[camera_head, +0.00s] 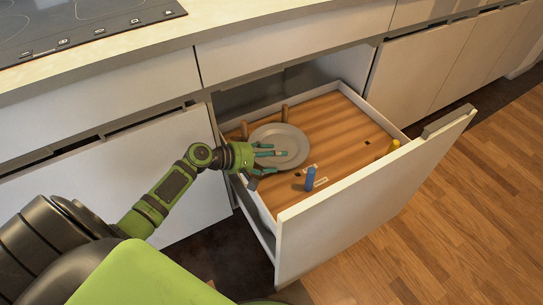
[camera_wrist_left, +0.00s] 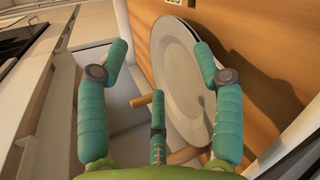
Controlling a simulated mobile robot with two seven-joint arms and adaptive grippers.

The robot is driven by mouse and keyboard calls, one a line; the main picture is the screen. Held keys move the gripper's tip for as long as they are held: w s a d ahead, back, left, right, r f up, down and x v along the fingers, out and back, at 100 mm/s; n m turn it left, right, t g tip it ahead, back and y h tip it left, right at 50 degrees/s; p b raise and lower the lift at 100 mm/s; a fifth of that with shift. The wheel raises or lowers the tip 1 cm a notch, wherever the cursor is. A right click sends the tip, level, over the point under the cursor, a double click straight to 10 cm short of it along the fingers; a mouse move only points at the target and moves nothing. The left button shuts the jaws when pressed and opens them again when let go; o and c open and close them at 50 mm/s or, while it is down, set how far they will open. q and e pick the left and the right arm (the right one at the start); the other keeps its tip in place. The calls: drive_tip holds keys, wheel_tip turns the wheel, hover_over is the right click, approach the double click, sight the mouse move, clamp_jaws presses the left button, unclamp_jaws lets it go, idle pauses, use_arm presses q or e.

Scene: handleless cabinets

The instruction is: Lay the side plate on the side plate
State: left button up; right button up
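A grey round side plate (camera_head: 293,142) lies in the open drawer, near its back left corner, among wooden pegs. It also shows in the left wrist view (camera_wrist_left: 180,75), beyond the fingers. A second, separate side plate cannot be made out; whether more than one is stacked here is unclear. My left gripper (camera_head: 271,158) reaches over the drawer's left side with its teal fingers over the plate's left part. In the left wrist view its fingers (camera_wrist_left: 161,50) are spread apart with nothing held between them. My right gripper is not in view.
The drawer (camera_head: 370,175) is pulled out, with a wood-coloured bottom. The drawer's right half is mostly free. A counter with a hob (camera_head: 80,25) runs above.

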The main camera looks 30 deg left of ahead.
use_arm(q)
drive_tip(key=shift+s+d+r+p, duration=0.1)
drive_tip(key=shift+s+d+p, duration=0.15)
drive_tip(key=shift+s+p, duration=0.6)
drive_tip(key=shift+s+d+p, duration=0.25)
drive_tip(key=shift+s+p, duration=0.15)
drive_tip(key=shift+s, duration=0.7)
drive_tip(key=shift+s+d+p, duration=0.15)
drive_tip(key=shift+s+p, duration=0.05)
drive_tip(key=shift+s, duration=0.35)
drive_tip(key=shift+s+d+p, duration=0.15)
drive_tip(key=shift+s+p, duration=0.05)
drive_tip(key=shift+s, duration=0.3)
drive_tip(key=shift+f, duration=0.2)
wheel_tip(320, 180, up, 5)
drive_tip(key=p, duration=0.5)
drive_tip(key=shift+w+r, duration=0.1)
drive_tip(key=shift+r, duration=0.05)
